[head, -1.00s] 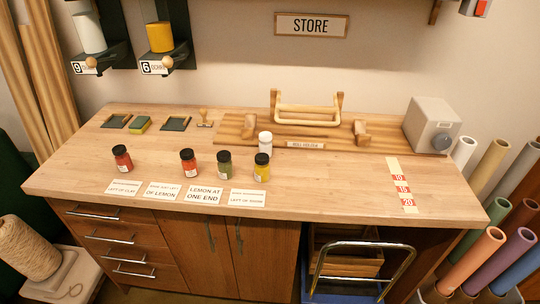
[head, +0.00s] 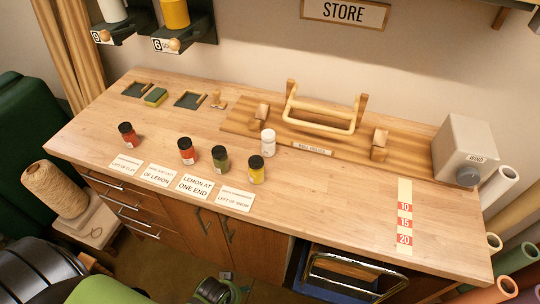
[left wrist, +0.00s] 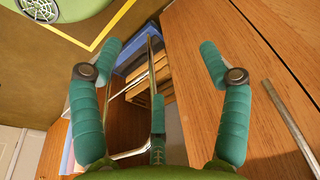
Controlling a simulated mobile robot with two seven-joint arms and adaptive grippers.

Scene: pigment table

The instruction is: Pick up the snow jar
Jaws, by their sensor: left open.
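The white jar with a white lid (head: 268,142), which looks like the snow jar, stands upright on the wooden table (head: 330,190), behind the yellow jar (head: 256,170). The snow jar is not in the left wrist view. Part of my left arm shows at the bottom left of the head view. My right gripper is not in view.
Red (head: 127,135), orange-red (head: 187,151) and green (head: 220,158) jars stand left of the yellow one. Label cards (head: 196,185) lie in front. A wooden rack with a handle (head: 320,120) lies behind the snow jar. The tabletop to the jar's right is clear.

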